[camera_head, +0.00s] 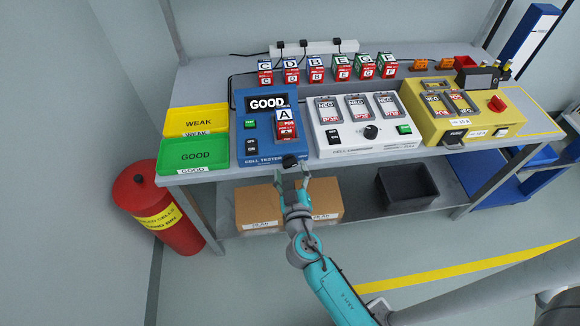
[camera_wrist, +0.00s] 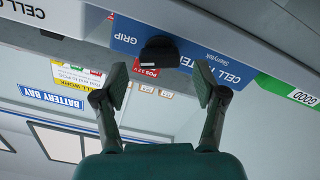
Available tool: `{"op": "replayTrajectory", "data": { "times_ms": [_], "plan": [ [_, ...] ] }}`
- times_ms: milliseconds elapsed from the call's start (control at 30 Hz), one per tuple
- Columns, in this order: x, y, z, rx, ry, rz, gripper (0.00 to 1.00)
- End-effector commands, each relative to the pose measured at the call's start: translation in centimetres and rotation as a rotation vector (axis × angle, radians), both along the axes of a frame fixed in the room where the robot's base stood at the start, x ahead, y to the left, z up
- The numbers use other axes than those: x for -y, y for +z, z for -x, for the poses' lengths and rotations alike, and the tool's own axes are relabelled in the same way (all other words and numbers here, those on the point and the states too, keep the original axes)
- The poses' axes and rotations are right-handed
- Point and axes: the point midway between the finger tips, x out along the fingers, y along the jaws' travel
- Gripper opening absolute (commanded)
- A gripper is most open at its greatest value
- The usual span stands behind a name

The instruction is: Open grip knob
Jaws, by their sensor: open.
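The black grip knob (camera_head: 290,161) sits at the front right edge of the blue cell tester (camera_head: 243,147). In the wrist view the knob (camera_wrist: 160,52) shows beside the word GRIP on the blue front, which appears upside down. My gripper (camera_head: 291,174) is just in front of the knob. In the wrist view my gripper (camera_wrist: 161,84) is open and empty. The knob appears centred between its fingers, just beyond the fingertips; I cannot tell whether they touch it. The tester's display reads GOOD, and cell A (camera_head: 285,122) sits in its slot.
Yellow WEAK (camera_head: 196,107) and green GOOD (camera_head: 178,160) trays lie left of the tester. A white charger (camera_head: 350,147) stands close on its right, then a yellow station (camera_head: 450,129). Several cells line the back. Boxes (camera_head: 258,207) and a black bin (camera_head: 407,187) are on the lower shelf.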

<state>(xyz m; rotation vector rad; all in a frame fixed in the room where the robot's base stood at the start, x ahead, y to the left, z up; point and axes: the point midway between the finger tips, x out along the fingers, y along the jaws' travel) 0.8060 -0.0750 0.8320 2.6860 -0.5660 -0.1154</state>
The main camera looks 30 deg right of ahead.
Motion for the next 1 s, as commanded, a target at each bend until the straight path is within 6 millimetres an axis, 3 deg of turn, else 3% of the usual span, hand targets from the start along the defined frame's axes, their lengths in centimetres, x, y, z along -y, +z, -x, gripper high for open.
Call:
{"op": "replayTrajectory", "data": {
  "times_ms": [200, 500, 767, 1000],
  "plan": [
    [0.7, 0.0, -1.4, 0.0, 0.0, 0.0, 0.71],
    [0.7, 0.0, -1.6, 0.0, 0.001, 0.0, 0.71],
    [0.7, 0.0, -1.6, 0.0, 0.001, 0.0, 0.11],
    [0.7, 0.0, -1.6, -0.029, 0.001, 0.064, 0.11]
  ]
}}
